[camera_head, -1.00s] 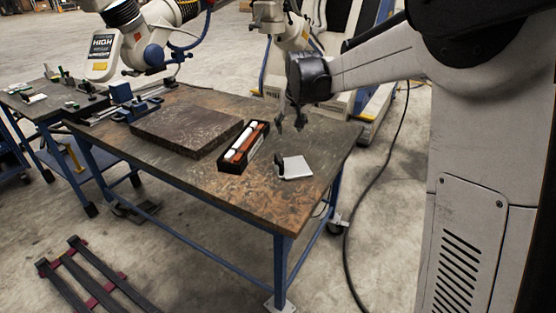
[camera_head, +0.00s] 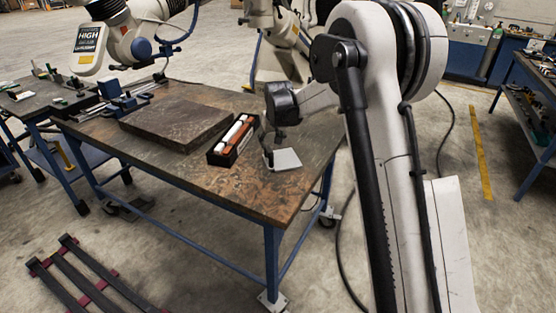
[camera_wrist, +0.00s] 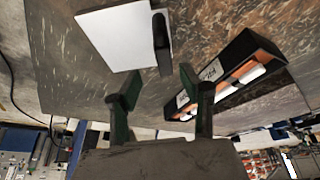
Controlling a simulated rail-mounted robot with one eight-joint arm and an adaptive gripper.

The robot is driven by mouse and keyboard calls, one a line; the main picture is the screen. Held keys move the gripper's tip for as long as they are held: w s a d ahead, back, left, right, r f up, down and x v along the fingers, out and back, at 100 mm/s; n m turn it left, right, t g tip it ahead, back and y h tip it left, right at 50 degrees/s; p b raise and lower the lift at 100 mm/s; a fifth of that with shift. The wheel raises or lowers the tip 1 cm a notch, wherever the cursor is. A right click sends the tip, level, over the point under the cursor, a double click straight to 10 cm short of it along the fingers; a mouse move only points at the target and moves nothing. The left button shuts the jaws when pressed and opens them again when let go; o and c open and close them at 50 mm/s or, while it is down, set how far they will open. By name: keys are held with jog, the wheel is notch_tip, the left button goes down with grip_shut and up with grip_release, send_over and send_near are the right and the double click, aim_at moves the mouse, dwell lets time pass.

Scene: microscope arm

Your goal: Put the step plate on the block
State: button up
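The step plate, a thin white square plate (camera_head: 286,160) with a black upright grip at one edge, lies on the table near its right end. In the wrist view the plate (camera_wrist: 118,36) and its grip (camera_wrist: 161,42) are just ahead of my fingertips. My gripper (camera_wrist: 160,88) is open, its two fingers apart with nothing between them. In the head view my gripper (camera_head: 271,147) hangs close above the grip, which it partly hides. I cannot tell whether they touch. The block, a wide flat dark slab (camera_head: 178,122), lies farther left on the table, its top bare.
A black open box (camera_head: 216,154) with white and orange-brown items stands between the plate and the block; it also shows in the wrist view (camera_wrist: 244,50). A blue clamp-like device (camera_head: 118,97) is at the table's far left. The table front (camera_head: 200,178) is clear.

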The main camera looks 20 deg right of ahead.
aim_at(269, 149)
jog(key=shift+s+a+x, duration=0.1)
jog(key=shift+a+x, duration=0.05)
jog(key=shift+x, duration=1.25)
jog(key=shift+s+a+x, duration=0.1)
jog(key=shift+a+x, duration=0.05)
jog(key=shift+x, duration=1.3)
jog(key=shift+c, duration=0.2)
grip_shut()
